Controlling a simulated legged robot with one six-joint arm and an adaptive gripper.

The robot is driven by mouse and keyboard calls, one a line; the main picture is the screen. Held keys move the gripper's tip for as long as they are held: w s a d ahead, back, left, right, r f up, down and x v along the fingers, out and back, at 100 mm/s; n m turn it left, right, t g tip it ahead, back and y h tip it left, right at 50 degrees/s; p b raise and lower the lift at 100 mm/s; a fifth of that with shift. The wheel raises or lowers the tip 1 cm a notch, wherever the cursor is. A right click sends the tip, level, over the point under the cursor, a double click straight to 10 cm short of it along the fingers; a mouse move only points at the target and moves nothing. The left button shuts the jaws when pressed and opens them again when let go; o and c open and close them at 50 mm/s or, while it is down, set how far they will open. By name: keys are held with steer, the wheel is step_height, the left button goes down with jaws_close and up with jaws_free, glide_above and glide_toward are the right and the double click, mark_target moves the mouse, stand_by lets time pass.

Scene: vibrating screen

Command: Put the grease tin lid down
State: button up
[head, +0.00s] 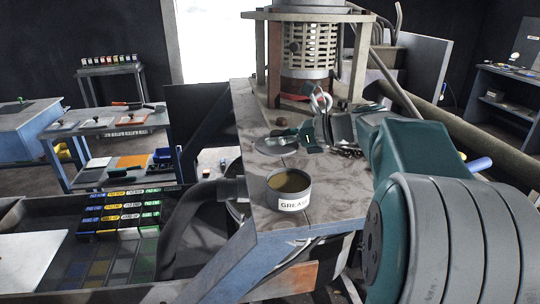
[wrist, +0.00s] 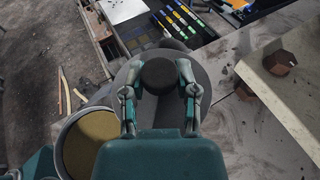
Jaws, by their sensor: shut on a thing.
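The grease tin (head: 289,190) is an open round can labelled GREASE, standing upright near the front of the grey bench top. Its yellow-brown contents show in the wrist view at lower left (wrist: 92,142). The lid (head: 275,147) is a flat grey disc just behind the tin. In the wrist view the lid (wrist: 160,112) has a dark round knob (wrist: 159,75). My gripper (head: 306,132) is shut on this knob, with one finger on each side (wrist: 159,84). The lid is beside the tin, low over or on the bench; I cannot tell whether it touches.
The bench top (head: 335,205) is bare right of the tin. A vibrating screen (head: 308,50) stands at the back of the bench. A hex bolt head (wrist: 280,62) on a pale plate is close right of my gripper. Coloured boxes (head: 120,210) lie at lower left.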

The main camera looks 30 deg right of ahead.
mark_target(278, 167)
steer(key=w+f, duration=0.1)
steer(key=w+d+f, duration=0.1)
steer(key=f, duration=0.1)
steer(key=shift+w+d+f, duration=0.15)
steer(key=shift+w+d, duration=0.05)
steer(key=shift+w+d+f, duration=0.1)
steer(key=shift+w+f, duration=0.1)
steer(key=shift+f, duration=1.55)
steer(key=shift+f, duration=0.1)
steer(key=o, duration=0.9)
steer(key=shift+o, duration=0.2)
steer(key=v, duration=1.2)
steer(key=shift+d, duration=0.1)
